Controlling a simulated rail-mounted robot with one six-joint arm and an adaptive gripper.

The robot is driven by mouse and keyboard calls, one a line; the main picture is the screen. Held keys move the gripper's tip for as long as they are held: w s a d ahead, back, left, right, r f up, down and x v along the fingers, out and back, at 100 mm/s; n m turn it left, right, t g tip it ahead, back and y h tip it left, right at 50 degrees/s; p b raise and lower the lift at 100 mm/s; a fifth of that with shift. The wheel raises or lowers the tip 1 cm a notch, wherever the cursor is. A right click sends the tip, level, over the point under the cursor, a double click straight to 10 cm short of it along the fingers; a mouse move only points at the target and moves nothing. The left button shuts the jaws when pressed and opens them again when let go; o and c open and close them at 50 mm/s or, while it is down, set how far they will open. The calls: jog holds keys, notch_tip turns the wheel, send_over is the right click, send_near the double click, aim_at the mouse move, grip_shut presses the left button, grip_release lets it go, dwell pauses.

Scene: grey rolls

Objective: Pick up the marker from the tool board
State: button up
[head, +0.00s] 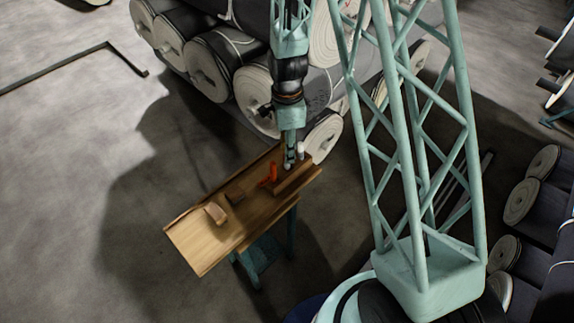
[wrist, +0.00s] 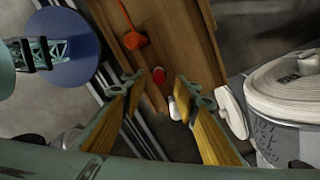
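The wooden tool board (head: 205,242) slopes across the middle of the head view; its edge end also shows in the wrist view (wrist: 180,45). My gripper (head: 290,163) is over the board's upper right end. In the wrist view my gripper (wrist: 163,88) has its yellow-padded fingers apart, with nothing clearly held. A small red round end (wrist: 158,75) shows between the fingertips and a small whitish piece (wrist: 174,108) beside the right finger. Either may be the marker; I cannot tell which. A white upright piece (head: 301,148) stands close to my gripper in the head view.
An orange tool (head: 269,176) lies on the board and shows in the wrist view (wrist: 134,40). Brown blocks (head: 215,213) sit further down it. Large grey rolls (head: 212,62) are stacked behind. One pale roll end (head: 324,136) is close to the board.

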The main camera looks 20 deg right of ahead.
aim_at(287, 166)
jog(key=shift+f, duration=0.1)
dwell(0.3)
jog(key=shift+s+a+f, duration=0.1)
jog(key=shift+s+f, duration=0.05)
jog(key=shift+f, duration=2.4)
jog(key=shift+c, duration=0.5)
jog(key=c, duration=0.7)
